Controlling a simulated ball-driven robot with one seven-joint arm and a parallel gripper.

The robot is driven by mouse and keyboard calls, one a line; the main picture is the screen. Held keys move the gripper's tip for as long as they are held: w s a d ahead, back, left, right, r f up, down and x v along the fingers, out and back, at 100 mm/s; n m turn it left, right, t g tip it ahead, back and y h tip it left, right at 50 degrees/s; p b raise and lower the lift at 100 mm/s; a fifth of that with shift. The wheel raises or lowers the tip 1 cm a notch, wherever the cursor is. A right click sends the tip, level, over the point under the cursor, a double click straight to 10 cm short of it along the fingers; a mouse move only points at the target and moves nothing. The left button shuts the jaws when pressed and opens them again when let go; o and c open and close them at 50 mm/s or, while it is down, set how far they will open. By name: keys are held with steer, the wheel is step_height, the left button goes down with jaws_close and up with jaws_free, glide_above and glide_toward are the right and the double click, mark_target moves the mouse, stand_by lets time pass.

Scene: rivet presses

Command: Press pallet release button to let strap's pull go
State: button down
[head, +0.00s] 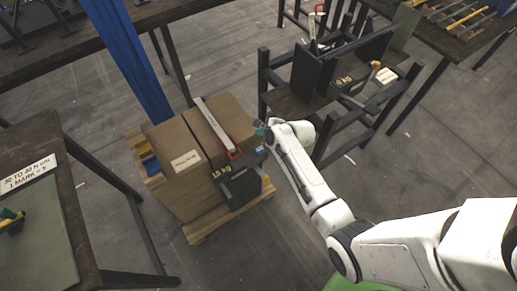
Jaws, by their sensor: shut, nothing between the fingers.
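Brown cartons (190,165) sit on a wooden pallet (200,232) at the left of centre. A pale strip (212,122) lies across the carton top and ends at a red loop (233,153). A dark grey unit marked "15 kg" (240,187) stands at the cartons' front right. A small blue patch (260,151) shows near its upper right; I cannot tell whether it is the release button. My gripper (262,133) is shut and empty at the cartons' right edge, close above this patch. Its fingertips are small and partly hidden, so contact is unclear.
A dark metal stand (330,95) with another kg-marked unit is right of the pallet. A blue upright (133,60) rises behind the cartons. A worn table (40,205) fills the left. Concrete floor (240,255) is clear in front of the pallet.

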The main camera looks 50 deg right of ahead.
steer(key=b, duration=0.8)
glide_above(261, 151)
steer(key=shift+w+f, duration=0.1)
steer(key=shift+f, duration=3.4)
steer(key=shift+f+b, duration=0.3)
steer(key=shift+f, duration=0.55)
steer(key=shift+f, duration=0.1)
steer(key=shift+f, duration=0.35)
steer(key=shift+f+b, duration=0.3)
steer(key=shift+f, duration=0.2)
steer(key=shift+r, duration=0.15)
steer(key=shift+r+p, duration=0.8)
steer(key=shift+p, duration=0.3)
step_height(261, 151, up, 5)
steer(key=p, duration=0.5)
